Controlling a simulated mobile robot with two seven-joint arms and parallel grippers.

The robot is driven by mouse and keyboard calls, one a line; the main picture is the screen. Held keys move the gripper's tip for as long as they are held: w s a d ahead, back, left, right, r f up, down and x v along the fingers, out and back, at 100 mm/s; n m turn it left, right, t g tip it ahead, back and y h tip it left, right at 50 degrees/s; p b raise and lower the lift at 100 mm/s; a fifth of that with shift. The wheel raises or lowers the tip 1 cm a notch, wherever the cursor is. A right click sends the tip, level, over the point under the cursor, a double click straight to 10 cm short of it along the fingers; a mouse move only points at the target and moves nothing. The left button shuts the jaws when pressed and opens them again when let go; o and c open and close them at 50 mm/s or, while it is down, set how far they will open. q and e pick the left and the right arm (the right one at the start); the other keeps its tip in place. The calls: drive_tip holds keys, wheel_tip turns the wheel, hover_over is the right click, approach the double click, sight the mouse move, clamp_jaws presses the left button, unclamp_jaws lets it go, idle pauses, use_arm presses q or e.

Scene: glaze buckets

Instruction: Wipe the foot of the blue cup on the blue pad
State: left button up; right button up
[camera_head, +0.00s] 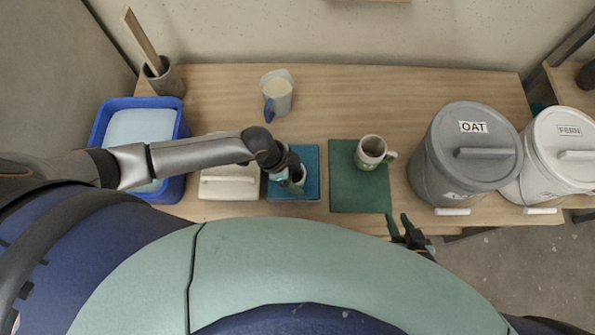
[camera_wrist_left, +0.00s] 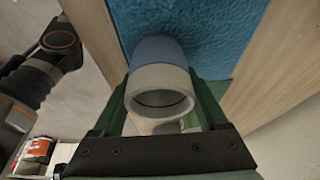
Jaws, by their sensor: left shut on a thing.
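The blue cup (camera_wrist_left: 161,80) has a pale rim and a blue lower part. My left gripper (camera_head: 292,180) is shut on it, one green finger on each side in the left wrist view. The cup is upright, mouth towards my wrist. Its foot is down at the blue pad (camera_head: 308,158), which also shows in the left wrist view (camera_wrist_left: 215,35). The underside is hidden, so I cannot tell whether it touches. In the head view my gripper covers much of the cup. My right gripper (camera_head: 399,226) is empty, fingers apart, at the table's front edge.
A mug (camera_head: 371,149) stands on the green pad (camera_head: 345,190). A blue tub (camera_head: 183,125) and white box (camera_head: 228,184) are left; OAT (camera_head: 465,150) and FERN (camera_head: 560,150) buckets are right.

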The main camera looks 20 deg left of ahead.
sight(298, 180)
use_arm(q)
drive_tip(key=shift+r, duration=0.1)
wheel_tip(298, 180, up, 2)
drive_tip(key=shift+w+r, duration=0.1)
drive_tip(key=shift+r, duration=2.4)
use_arm(e)
drive_tip(key=shift+r, duration=0.2)
